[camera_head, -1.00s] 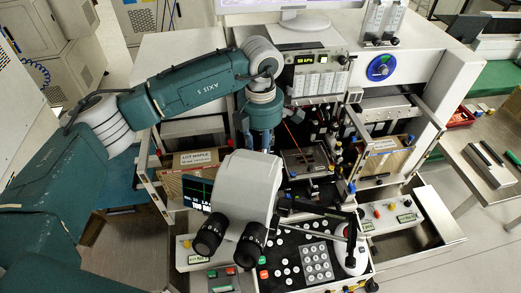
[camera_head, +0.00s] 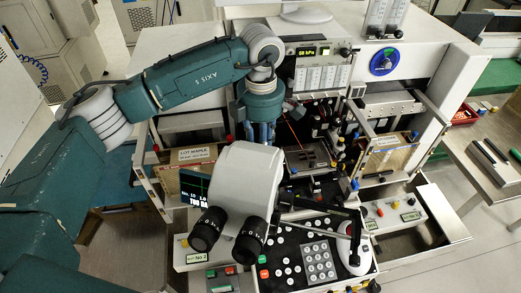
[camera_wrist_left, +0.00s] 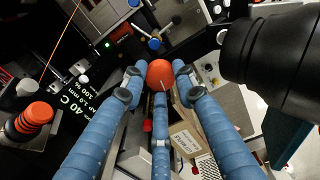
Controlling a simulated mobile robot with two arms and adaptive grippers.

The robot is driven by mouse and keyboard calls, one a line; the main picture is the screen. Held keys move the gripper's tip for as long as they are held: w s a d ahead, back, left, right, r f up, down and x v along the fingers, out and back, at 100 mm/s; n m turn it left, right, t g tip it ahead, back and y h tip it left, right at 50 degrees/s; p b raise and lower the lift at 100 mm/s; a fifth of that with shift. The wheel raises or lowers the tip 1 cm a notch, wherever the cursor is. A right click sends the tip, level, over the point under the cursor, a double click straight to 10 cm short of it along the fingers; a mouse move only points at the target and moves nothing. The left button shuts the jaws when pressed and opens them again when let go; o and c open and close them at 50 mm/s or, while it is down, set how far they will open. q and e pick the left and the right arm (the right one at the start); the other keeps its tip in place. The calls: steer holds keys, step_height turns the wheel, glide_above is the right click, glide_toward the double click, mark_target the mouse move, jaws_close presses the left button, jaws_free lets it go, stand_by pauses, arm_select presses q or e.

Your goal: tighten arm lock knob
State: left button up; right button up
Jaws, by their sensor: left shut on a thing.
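My left gripper (camera_wrist_left: 160,90) has three blue fingers closed around an orange-red ball knob (camera_wrist_left: 160,74), which the left wrist view shows between the fingertips. I take this ball to be the arm lock knob, though no label shows on it. In the head view, the left arm comes in from the left, and its blue fingers (camera_head: 263,132) point down behind the white microscope head (camera_head: 240,180). The fingertips and the knob are hidden there. My right gripper is in neither view.
The microscope's black eyepieces (camera_head: 250,240) stand in front of the hand. A box labelled LOT MAPLE (camera_head: 197,154) is to the left. A stacked orange-red knob (camera_wrist_left: 36,116) stands left in the wrist view. The button panel (camera_head: 285,255) lies in front.

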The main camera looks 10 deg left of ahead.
arm_select(q)
steer(key=m+b, duration=0.2)
steer(key=b, duration=0.1)
steer(key=m+b, duration=0.3)
steer(key=shift+f+m, duration=0.2)
steer(key=shift+m, duration=0.1)
steer(key=m+b, duration=0.2)
steer(key=m, duration=0.1)
steer(key=shift+r, duration=0.15)
steer(key=shift+r+m+b, duration=0.1)
steer(key=shift+m+b, duration=0.6)
steer(key=shift+m, duration=0.5)
steer(key=o, duration=1.2)
steer(key=shift+c, duration=0.2)
